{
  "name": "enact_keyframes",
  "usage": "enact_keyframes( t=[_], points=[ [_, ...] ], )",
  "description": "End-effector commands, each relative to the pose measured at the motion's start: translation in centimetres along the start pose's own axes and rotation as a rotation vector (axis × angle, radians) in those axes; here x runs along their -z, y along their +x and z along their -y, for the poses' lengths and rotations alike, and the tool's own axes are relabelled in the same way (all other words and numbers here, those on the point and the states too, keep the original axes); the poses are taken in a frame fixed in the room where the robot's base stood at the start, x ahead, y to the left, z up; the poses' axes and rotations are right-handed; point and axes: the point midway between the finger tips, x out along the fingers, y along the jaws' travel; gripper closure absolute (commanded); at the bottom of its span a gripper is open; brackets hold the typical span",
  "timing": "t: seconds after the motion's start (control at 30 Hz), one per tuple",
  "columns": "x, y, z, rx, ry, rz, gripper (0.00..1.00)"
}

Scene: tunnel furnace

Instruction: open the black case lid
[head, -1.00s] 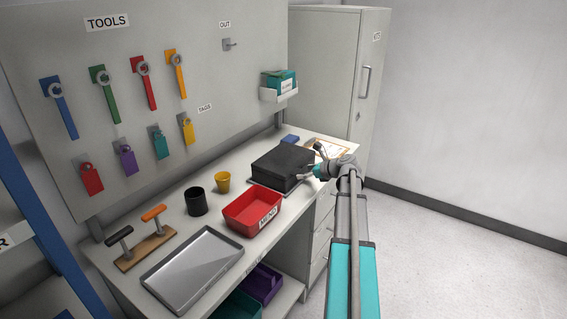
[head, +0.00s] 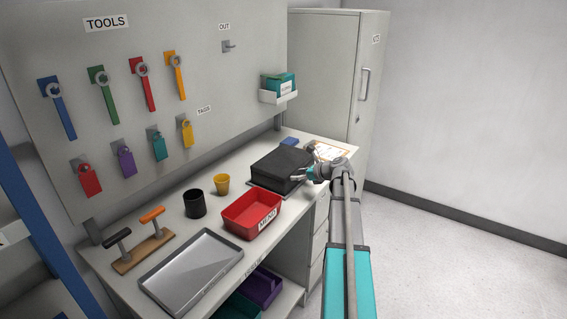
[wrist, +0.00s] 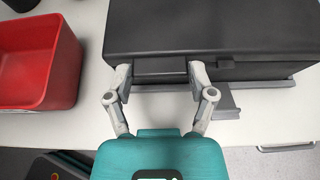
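The black case (head: 280,163) lies on the bench near its back right end, with its lid down. In the wrist view the case (wrist: 215,30) fills the top, and a dark tab (wrist: 160,68) sticks out from its front edge. My gripper (head: 291,176) is at the front of the case. In the wrist view my gripper (wrist: 160,76) has its fingers apart, one on each side of the tab and very close to it. I cannot tell whether they touch it. A grey mat or tray (wrist: 268,84) edge shows under the case.
A red bin (head: 250,214) stands left of the case, close to my gripper; it also shows in the wrist view (wrist: 35,65). A yellow cup (head: 222,185), black cup (head: 195,204) and metal tray (head: 192,270) stand further left. A clipboard (head: 325,150) lies behind my wrist.

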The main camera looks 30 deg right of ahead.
Motion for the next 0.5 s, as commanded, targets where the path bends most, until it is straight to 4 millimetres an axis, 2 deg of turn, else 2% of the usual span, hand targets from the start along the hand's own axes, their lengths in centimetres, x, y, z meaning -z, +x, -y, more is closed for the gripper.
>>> enact_keyframes(
  t=[0.27, 0.5],
  points=[
    [-0.2, 0.0, 0.0, -0.001, -0.001, -0.004, 0.55],
    [-1.8, -0.3, 0.0, -0.002, -0.002, -0.039, 0.55]
  ],
)
